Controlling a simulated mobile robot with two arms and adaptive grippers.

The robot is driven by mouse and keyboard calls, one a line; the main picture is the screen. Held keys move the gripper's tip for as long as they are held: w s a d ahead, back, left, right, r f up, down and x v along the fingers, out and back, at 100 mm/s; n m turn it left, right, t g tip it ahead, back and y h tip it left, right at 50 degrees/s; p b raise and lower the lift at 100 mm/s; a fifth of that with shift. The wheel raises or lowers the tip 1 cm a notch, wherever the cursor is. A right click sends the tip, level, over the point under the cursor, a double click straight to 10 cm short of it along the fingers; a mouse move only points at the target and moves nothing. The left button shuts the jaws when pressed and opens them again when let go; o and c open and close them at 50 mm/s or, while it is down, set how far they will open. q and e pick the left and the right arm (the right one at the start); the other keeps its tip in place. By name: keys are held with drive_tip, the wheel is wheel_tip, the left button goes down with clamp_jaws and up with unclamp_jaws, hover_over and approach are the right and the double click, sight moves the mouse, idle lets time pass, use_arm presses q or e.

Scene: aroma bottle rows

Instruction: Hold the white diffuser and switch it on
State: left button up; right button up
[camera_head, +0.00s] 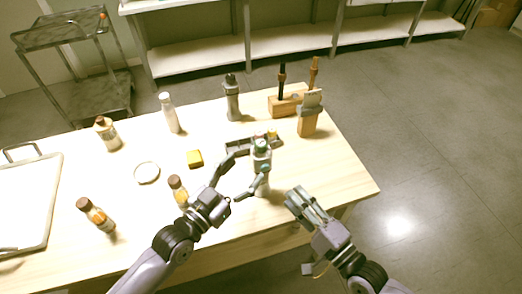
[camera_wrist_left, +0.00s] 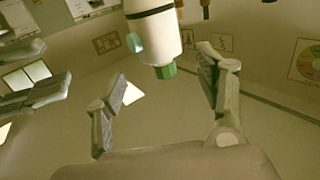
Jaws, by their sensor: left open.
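The white diffuser (camera_head: 261,163) with a green top stands upright near the table's right front part. My left gripper (camera_head: 248,168) is open, with one finger behind the diffuser and one in front of it. In the left wrist view the diffuser (camera_wrist_left: 155,35) shows a green tip and a round green spot on its side. It lies between and beyond the spread fingers of the left gripper (camera_wrist_left: 160,80), and I see no grip on it. My right gripper (camera_head: 307,205) is right of the diffuser, by the table's front edge, apart from it; its finger opening is unclear.
Brown-capped bottles (camera_head: 96,214), a white bottle (camera_head: 169,114), a yellow block (camera_head: 195,159) and a round white dish (camera_head: 147,173) stand to the left. A grey bottle (camera_head: 232,98) and wooden holders (camera_head: 307,123) stand behind. A tray (camera_head: 35,195) lies far left.

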sight(256, 157)
use_arm(q)
drive_tip(key=x, duration=0.8)
drive_tip(key=shift+w+d, duration=0.25)
drive_tip(key=c, duration=1.4)
use_arm(e)
clamp_jaws()
idle(0.8)
